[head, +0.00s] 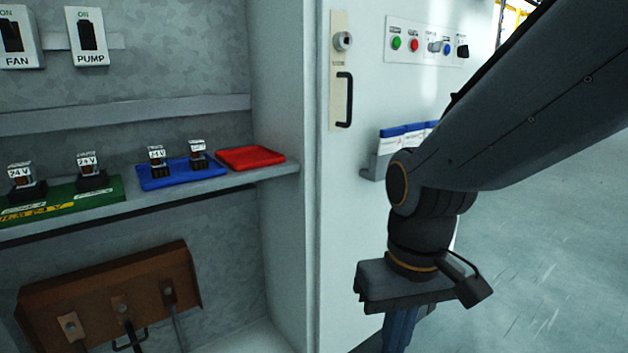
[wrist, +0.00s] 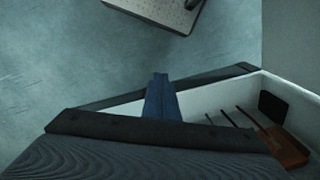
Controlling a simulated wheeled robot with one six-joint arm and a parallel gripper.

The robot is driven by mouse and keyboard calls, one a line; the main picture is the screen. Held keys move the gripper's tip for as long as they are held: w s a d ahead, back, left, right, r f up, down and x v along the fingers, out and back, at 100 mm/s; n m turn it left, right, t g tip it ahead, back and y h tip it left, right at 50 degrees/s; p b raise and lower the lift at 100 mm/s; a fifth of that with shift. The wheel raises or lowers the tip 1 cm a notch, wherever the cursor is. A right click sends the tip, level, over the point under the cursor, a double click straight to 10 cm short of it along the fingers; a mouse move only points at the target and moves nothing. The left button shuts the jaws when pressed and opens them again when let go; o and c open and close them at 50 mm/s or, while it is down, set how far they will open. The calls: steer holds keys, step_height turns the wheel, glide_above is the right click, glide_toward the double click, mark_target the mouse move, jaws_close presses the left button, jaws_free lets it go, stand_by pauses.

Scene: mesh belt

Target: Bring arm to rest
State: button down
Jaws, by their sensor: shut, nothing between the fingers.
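My arm reaches in from the upper right of the head view and bends down at the wrist. My gripper (head: 400,328) hangs pointing down in front of the cabinet door (head: 345,220), with its blue fingers cut off by the lower picture edge. In the wrist view the blue fingers of my gripper (wrist: 160,82) are together, with nothing between them. The floor shows beyond their tips.
The cabinet shelf (head: 285,172) at left bears a green base (head: 100,200) with relays, a blue tray (head: 215,175) with two relays and an empty red tray (head: 250,157). A brown terminal block (head: 100,290) sits below. Open floor (head: 540,270) lies right.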

steer(key=d+r+m+p, duration=0.2)
steer(key=d+r+p, duration=0.6)
steer(key=p, duration=0.6)
steer(key=shift+s+r+m+h, duration=0.15)
steer(key=shift+m+h, duration=0.15)
